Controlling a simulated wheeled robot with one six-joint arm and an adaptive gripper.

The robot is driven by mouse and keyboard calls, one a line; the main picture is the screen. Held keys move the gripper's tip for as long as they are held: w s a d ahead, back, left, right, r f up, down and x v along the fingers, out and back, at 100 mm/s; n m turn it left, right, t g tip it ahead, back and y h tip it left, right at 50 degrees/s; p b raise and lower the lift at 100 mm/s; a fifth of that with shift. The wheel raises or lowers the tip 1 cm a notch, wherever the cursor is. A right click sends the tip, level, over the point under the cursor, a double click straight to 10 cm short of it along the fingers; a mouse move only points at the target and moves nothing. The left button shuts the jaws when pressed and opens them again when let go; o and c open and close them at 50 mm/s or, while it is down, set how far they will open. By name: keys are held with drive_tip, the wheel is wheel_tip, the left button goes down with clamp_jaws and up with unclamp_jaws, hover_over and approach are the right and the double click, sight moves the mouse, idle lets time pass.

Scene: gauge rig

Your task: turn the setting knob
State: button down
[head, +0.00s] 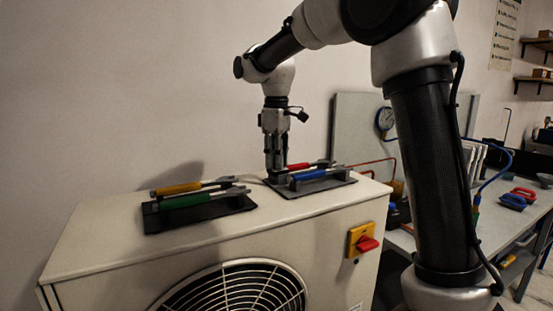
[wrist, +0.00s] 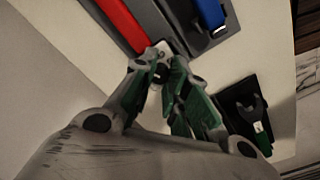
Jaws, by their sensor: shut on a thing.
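A red-handled tool (head: 300,167) lies beside a blue-handled tool (head: 308,175) on the dark right-hand tray (head: 335,183), on top of a cream unit. In the wrist view, the red handle (wrist: 122,22) ends in a small pale knob (wrist: 162,49). My gripper (head: 276,172) points down at the left end of the red tool. In the wrist view, its fingertips (wrist: 160,72) are closed around the pale knob, partly hiding it. Marks on the knob are too small to read.
Another dark tray (head: 150,222) with yellow-handled (head: 176,188) and green-handled (head: 187,200) tools lies to the left. A red switch (head: 367,244) on a yellow plate is on the unit's front. A gauge (head: 385,118) and a bench (head: 500,225) stand behind at right.

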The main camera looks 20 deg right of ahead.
drive_tip(key=m, duration=1.3)
idle(0.5)
drive_tip(key=c, duration=1.3)
unclamp_jaws()
drive_tip(key=shift+c, duration=0.2)
wheel_tip(320, 180, up, 12)
